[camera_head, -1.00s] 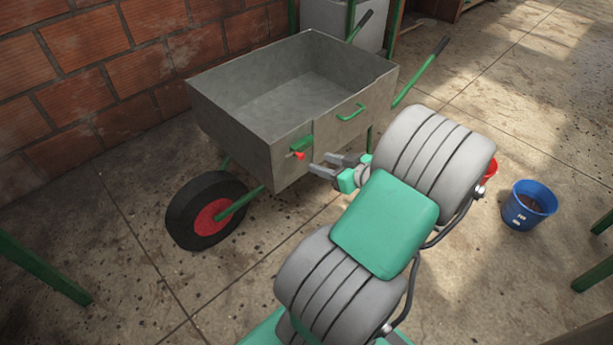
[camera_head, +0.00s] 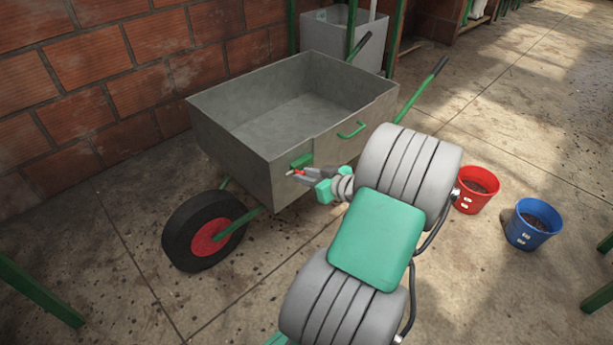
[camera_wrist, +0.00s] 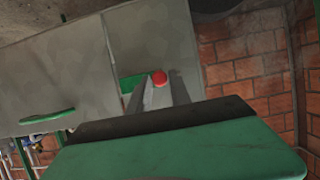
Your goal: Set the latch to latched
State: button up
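The latch is a small green piece (camera_head: 301,160) with a red knob (camera_head: 298,172) on the near side of a grey wheelbarrow (camera_head: 255,158), close to its front corner. In the wrist view the red knob (camera_wrist: 159,78) lies between the tips of my two fingers, with the green latch part (camera_wrist: 131,82) just behind on the panel. My gripper (camera_head: 303,174) reaches the latch from the right. Its fingers are apart, one on each side of the knob. I cannot tell whether either finger touches it.
A green handle (camera_head: 352,129) sits on the same panel, right of the latch. A brick wall (camera_head: 90,80) stands behind. A red bucket (camera_head: 476,190) and a blue bucket (camera_head: 532,224) stand on the floor at right. The floor in front of the wheel (camera_head: 205,232) is clear.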

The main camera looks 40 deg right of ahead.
grip_shut()
dwell(1.0)
